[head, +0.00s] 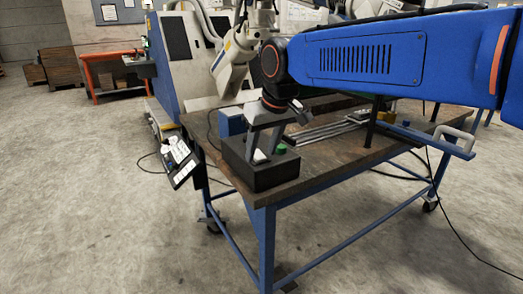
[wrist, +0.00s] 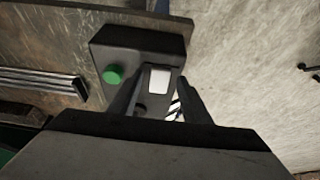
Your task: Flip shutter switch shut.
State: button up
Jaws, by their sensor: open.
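A dark box (head: 262,171) sits at the near left corner of the table. In the wrist view the same box (wrist: 135,38) carries a white rocker switch (wrist: 159,79) and a round green button (wrist: 113,74) to its left. The white switch (head: 260,155) and the green button (head: 281,149) also show in the head view. My gripper (wrist: 158,82) is open, with its fingers either side of the white switch as seen from the wrist. It points down over the box in the head view (head: 263,148). I cannot tell whether a fingertip touches the switch.
The wooden table (head: 325,165) holds metal bars (head: 325,131) behind the box. A blue box (head: 232,122) stands behind the dark box. A panel (head: 180,162) hangs off the table's left edge. The floor (head: 100,220) at the left is clear.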

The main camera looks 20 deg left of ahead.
aim_at(259, 155)
jog(key=shift+f, duration=0.25)
jog(key=c, duration=1.1)
jog(key=shift+o, duration=0.3)
jog(key=shift+w+a+r+g+h, duration=0.15)
jog(key=shift+w+a+g+h, duration=0.15)
jog(key=shift+g+h, duration=0.5)
jog(key=shift+w+a+r+g+h, duration=0.1)
jog(key=shift+w+a+g+h, duration=0.2)
jog(key=shift+g+h, duration=0.45)
jog(key=shift+s, duration=0.1)
jog(key=o, duration=1)
jog(key=shift+o, duration=0.2)
jog(key=shift+r, duration=0.15)
notch_tip(259, 155, up, 17)
